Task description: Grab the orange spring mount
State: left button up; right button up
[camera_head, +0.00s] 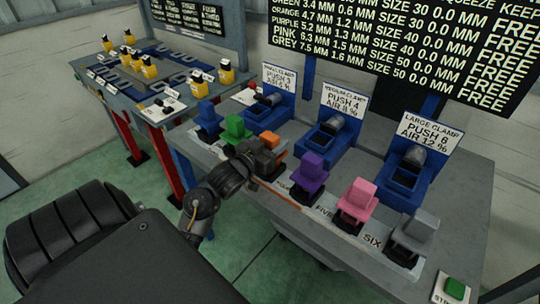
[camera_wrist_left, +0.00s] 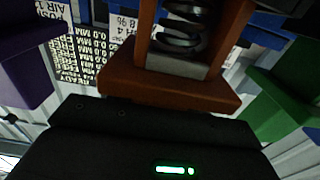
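The orange spring mount (camera_head: 270,139) stands in the row on the front bench, between the green mount and the purple mount. My left gripper (camera_head: 260,160) is right at it and covers much of it in the head view. In the left wrist view the orange mount (camera_wrist_left: 170,92) fills the top middle, close in front of the dark gripper body, with a metal coil spring (camera_wrist_left: 180,35) inside its frame. The fingertips are hidden or too dark to make out, so I cannot tell whether they grip it. My right gripper is not in view.
Neighbours are the green mount (camera_head: 236,127) and purple mount (camera_head: 310,172); blue (camera_head: 208,115), pink (camera_head: 359,198) and grey (camera_head: 420,226) mounts stand further along. Blue clamps (camera_head: 409,175) line the back. A green button (camera_head: 454,288) sits at the right end.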

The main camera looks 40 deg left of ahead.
pick_arm(q)
jog(key=c, duration=0.6)
jog(key=shift+r, duration=0.1)
jog(key=shift+c, duration=0.2)
jog(key=shift+r, duration=0.45)
notch_tip(320, 180, up, 3)
jog(key=shift+f, duration=0.2)
jog(key=s+d+r+p, duration=0.1)
jog(key=s+r+p, duration=0.8)
jog(key=s+p, duration=0.3)
jog(key=shift+s+d+r, duration=0.2)
jog(key=shift+s, duration=0.75)
